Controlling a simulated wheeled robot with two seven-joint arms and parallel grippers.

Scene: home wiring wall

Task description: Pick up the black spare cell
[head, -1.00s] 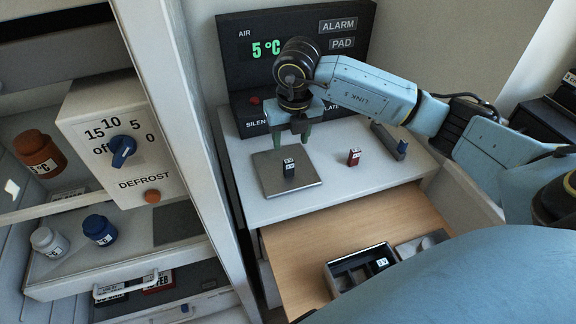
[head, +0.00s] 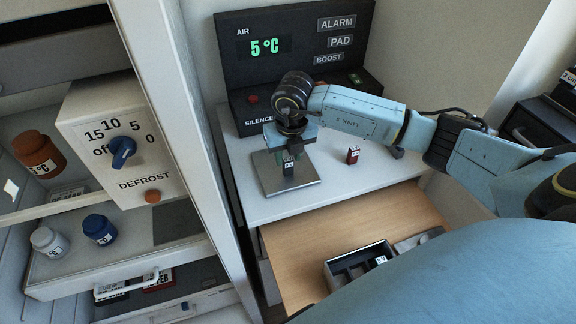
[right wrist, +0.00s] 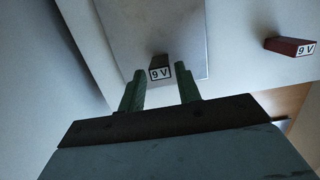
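A black cell with a white 9 V label (head: 288,169) stands on the square metal pad (head: 302,186) on the white shelf. It also shows in the right wrist view (right wrist: 159,68). My right gripper (head: 288,155) points down over it, open. In the right wrist view the two green fingertips (right wrist: 159,72) lie either side of the cell, with gaps visible, so it is not gripped. Another black labelled cell (head: 381,260) lies in the compartment tray in the open drawer. My left gripper is not in view.
A red cell (head: 353,155) stands right of the pad, under my right forearm. The black alarm panel (head: 240,75) rises behind. The open wooden drawer (head: 330,228) in front holds a black compartment tray (head: 331,272). A fridge with jars stands at left.

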